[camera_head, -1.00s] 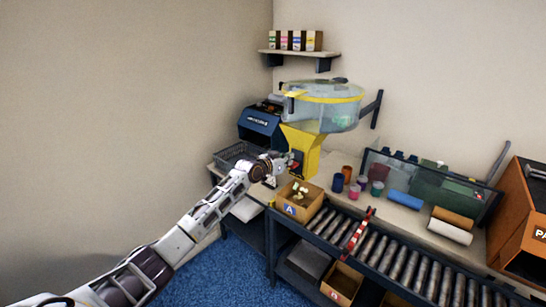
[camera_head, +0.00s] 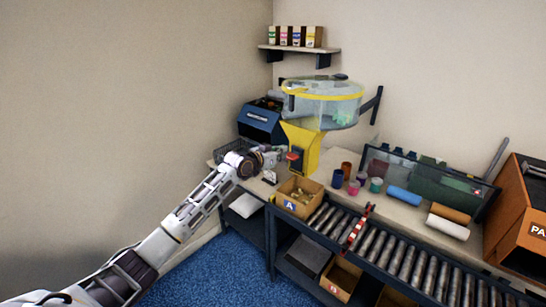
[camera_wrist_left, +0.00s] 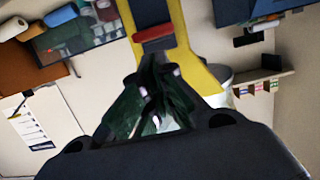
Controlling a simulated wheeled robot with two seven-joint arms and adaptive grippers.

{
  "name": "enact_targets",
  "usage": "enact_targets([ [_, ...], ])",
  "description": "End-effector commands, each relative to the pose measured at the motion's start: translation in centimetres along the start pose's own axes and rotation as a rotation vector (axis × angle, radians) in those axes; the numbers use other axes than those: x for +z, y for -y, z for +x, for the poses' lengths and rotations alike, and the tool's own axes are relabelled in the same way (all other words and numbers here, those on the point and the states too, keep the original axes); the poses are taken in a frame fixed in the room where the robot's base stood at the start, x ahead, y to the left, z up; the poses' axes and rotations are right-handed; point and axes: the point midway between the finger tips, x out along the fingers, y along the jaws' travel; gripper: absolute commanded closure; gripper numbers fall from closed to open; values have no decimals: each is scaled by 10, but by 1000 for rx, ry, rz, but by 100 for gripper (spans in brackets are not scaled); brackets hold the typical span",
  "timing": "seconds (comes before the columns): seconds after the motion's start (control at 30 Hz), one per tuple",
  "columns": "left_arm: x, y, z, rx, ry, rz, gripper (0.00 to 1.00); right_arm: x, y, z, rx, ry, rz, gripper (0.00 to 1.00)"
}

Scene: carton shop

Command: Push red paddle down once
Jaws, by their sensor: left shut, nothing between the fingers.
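The red paddle (camera_head: 292,156) sits on the front of the yellow dispenser's dark panel, under the clear hopper. In the left wrist view the red paddle (camera_wrist_left: 153,33) appears as a red bar just beyond my fingertips. My left gripper (camera_head: 277,154) is shut and empty, just left of the paddle in the head view. In the left wrist view its fingers (camera_wrist_left: 157,62) come together close to the paddle; I cannot tell if they touch it. The yellow dispenser (camera_head: 309,147) carries a clear hopper (camera_head: 318,103) with greenish pieces inside. My right gripper is not in view.
An open carton marked A (camera_head: 285,204) with small pieces inside stands at the left end of the roller conveyor (camera_head: 395,257).

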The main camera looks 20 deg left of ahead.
Motion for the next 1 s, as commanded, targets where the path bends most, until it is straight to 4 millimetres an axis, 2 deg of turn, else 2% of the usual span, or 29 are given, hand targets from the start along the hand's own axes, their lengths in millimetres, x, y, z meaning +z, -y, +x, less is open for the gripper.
enact_targets([
  [0.5, 1, 0, -44, 0, 1, 0, 100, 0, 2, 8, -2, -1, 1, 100],
  [1.0, 0, 0, -52, 0, 0, 0, 100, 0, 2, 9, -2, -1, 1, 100],
])
